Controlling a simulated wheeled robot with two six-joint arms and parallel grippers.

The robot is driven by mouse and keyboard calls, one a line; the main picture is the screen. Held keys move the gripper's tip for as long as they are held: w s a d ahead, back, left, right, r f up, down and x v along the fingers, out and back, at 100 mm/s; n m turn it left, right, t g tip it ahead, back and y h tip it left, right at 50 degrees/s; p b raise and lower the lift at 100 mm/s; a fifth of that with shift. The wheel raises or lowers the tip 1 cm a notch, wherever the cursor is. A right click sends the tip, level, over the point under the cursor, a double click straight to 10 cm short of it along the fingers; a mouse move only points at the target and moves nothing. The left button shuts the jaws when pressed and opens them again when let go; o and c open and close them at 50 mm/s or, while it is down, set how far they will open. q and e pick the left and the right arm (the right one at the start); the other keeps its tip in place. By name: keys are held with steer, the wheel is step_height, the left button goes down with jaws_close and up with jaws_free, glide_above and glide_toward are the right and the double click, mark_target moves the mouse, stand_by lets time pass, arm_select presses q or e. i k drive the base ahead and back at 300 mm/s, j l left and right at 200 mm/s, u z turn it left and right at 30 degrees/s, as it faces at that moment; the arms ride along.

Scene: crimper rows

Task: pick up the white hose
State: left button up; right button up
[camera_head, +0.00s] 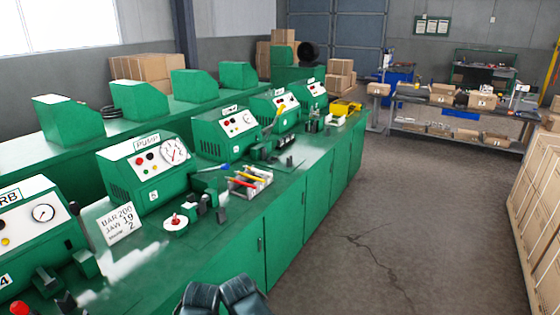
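I cannot make out a white hose for certain in the head view. A small white round piece with a red top (175,225) stands on the green bench (235,226), in front of the pump machine (148,168). It looks more like a disc or dish than a hose. Two dark rounded parts at the bottom edge look like parts of my own arms. No gripper fingers can be made out there, and nothing held is visible.
A white sign (120,224) with black lettering stands on the bench near the pump machine. A tray with red and yellow tools (250,181) lies farther along. Cardboard boxes (540,200) line the right side. The grey floor (400,220) between is clear.

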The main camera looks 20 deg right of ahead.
mark_target(246, 167)
steer(key=i+l, duration=1.15)
steer(key=i, duration=0.15)
steer(key=u, duration=0.5)
steer(key=i+l+u, duration=0.1)
steer(key=l+u, duration=0.3)
steer(key=i+l+u, duration=0.1)
steer(key=u, duration=0.25)
steer(key=l+u, duration=0.5)
steer(key=l, duration=0.75)
steer(key=l+u, duration=0.15)
steer(key=l, duration=0.7)
steer(key=k+l+u, duration=0.1)
steer(key=l, duration=0.75)
